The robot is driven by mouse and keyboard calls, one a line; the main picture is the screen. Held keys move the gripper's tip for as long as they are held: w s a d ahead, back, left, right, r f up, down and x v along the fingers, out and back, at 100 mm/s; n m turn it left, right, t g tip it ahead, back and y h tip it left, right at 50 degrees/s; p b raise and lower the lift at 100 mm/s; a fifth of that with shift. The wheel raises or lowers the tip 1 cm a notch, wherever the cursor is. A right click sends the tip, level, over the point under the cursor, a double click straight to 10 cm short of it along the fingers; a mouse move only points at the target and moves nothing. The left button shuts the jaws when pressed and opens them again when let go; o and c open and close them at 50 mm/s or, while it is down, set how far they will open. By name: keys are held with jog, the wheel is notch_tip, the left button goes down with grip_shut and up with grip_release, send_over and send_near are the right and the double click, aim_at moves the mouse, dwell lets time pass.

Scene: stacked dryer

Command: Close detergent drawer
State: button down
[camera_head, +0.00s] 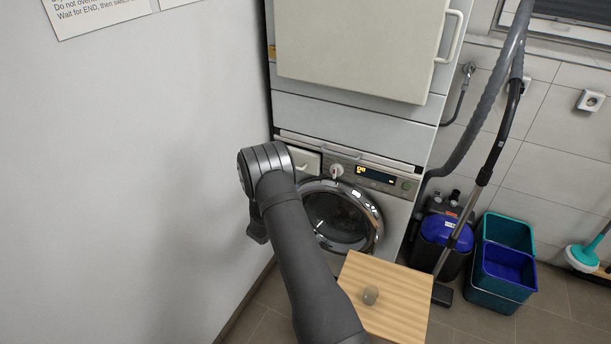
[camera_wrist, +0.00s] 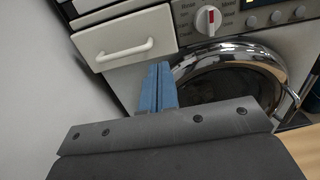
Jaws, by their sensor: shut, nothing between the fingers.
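The detergent drawer (camera_wrist: 108,36) is at the upper left of the wrist view, with a white front and a curved white handle (camera_wrist: 125,50). Its front appears to stand out a little from the washer panel, with a dark gap along its top edge. In the head view the drawer (camera_head: 304,161) shows partly beside my arm. My gripper (camera_wrist: 158,68) has blue fingers pressed together with nothing between them. Their tips are near the drawer's lower right corner, right of and below the handle. I cannot tell whether they touch it. The head view hides the fingers behind my arm.
The washer's knob (camera_wrist: 208,19) and chrome round door (camera_wrist: 235,60) are right of the drawer. A wall (camera_head: 140,180) is close on the left. A wooden board (camera_head: 400,300), blue vacuum (camera_head: 445,229) and buckets (camera_head: 505,265) stand to the right.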

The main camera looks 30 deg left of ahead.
aim_at(312, 164)
jog(key=w, duration=1.3)
jog(key=shift+w, duration=1.6)
jog(key=shift+w+r, duration=0.15)
jog(key=shift+r, duration=0.1)
jog(key=shift+d, duration=0.1)
jog(key=shift+s, duration=0.3)
jog(key=s, duration=1.4)
jog(key=shift+f, duration=0.25)
